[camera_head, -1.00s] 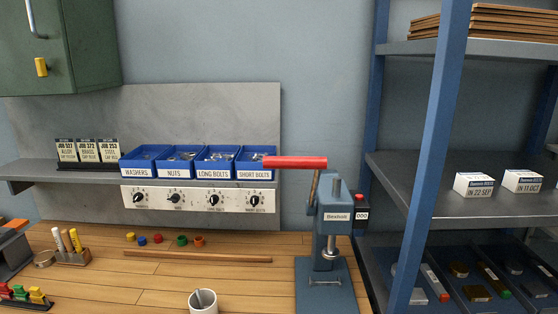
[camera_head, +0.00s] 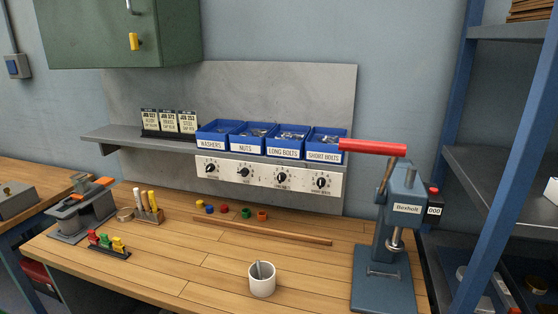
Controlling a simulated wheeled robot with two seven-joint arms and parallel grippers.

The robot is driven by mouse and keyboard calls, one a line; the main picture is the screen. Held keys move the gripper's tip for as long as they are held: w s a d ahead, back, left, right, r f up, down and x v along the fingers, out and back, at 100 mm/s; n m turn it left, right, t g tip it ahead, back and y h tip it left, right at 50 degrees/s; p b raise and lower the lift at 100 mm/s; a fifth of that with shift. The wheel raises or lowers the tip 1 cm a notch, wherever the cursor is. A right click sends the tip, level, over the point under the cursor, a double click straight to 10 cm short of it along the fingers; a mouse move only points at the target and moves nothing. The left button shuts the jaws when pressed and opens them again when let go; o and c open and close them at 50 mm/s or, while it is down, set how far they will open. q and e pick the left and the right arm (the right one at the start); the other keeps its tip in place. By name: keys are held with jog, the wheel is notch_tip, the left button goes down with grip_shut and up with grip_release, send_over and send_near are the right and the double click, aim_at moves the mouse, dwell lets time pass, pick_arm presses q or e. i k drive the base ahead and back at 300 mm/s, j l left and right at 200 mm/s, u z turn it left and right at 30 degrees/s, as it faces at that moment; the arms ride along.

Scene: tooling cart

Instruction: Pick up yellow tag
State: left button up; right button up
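A small yellow tag-like piece (camera_head: 134,41) is on the front of the green wall cabinet (camera_head: 100,25), below its handle. I cannot tell whether it is a tag or a lock. Another yellow piece (camera_head: 118,244) stands at the right end of a small dark rack (camera_head: 110,249) on the bench, beside a red and a green piece. A small yellow ring-like piece (camera_head: 199,204) lies at the left of a row of coloured pieces on the bench. Neither of my grippers is in view.
The wooden bench (camera_head: 200,270) holds a white cup (camera_head: 262,280), a long wooden rod (camera_head: 262,230), a pen holder (camera_head: 150,215) and a blue press (camera_head: 395,240). Blue bins (camera_head: 289,140) stand on the shelf. The bench's front middle is mostly clear.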

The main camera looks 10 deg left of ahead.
aim_at(117, 246)
jog(key=u, duration=1.55)
